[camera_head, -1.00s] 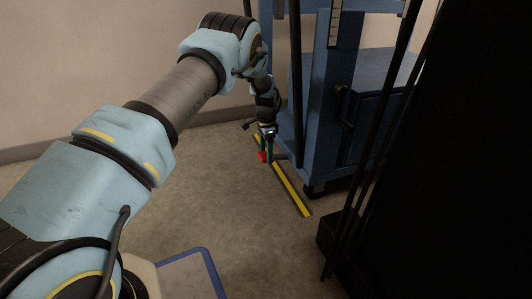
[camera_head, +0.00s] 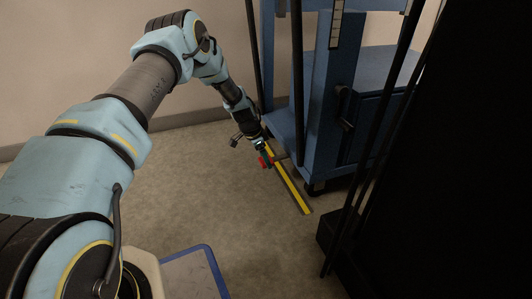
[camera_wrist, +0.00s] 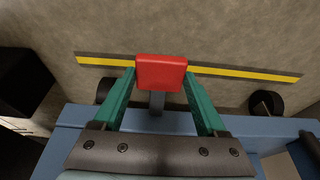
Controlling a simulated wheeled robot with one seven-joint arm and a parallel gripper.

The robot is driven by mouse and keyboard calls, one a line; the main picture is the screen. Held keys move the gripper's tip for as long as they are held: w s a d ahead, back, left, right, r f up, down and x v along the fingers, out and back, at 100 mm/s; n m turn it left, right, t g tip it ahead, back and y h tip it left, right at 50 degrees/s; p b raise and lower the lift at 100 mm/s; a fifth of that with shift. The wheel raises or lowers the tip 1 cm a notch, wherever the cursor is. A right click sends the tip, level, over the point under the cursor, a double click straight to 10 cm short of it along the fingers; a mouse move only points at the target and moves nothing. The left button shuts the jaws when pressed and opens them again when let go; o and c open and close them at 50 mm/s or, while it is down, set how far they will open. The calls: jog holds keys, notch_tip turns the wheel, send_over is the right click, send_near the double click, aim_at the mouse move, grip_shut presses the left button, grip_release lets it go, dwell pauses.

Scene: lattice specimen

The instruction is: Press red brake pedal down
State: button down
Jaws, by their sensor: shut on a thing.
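The red brake pedal (camera_wrist: 161,72) sits low at the base of the blue cart, on a short dark lever. In the wrist view it lies between the tips of the two green fingers of my gripper (camera_wrist: 160,82), one finger at each side. The gripper is shut on the pedal. How far down the pedal is tilted cannot be told.
The blue cart (camera_head: 312,100) stands on dark wheels at the right of my gripper. A yellow floor line (camera_head: 292,190) runs beside it. A large black object (camera_head: 455,170) fills the right side.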

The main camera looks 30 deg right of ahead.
jog(key=shift+a+f+h, duration=0.2)
jog(key=shift+f+h, duration=0.1)
jog(key=shift+f, duration=0.1)
jog(key=shift+d+f, duration=0.15)
jog(key=shift+d, duration=0.05)
jog(key=shift+a+f, duration=0.1)
jog(key=shift+f, duration=0.4)
jog(key=shift+a+f, duration=0.15)
jog(key=shift+c, duration=1.2)
grip_release()
jog(key=shift+o, duration=1.2)
jog(key=p+v, duration=0.4)
jog(key=v, duration=0.7)
jog(key=shift+p, duration=0.3)
jog(key=shift+w, duration=0.1)
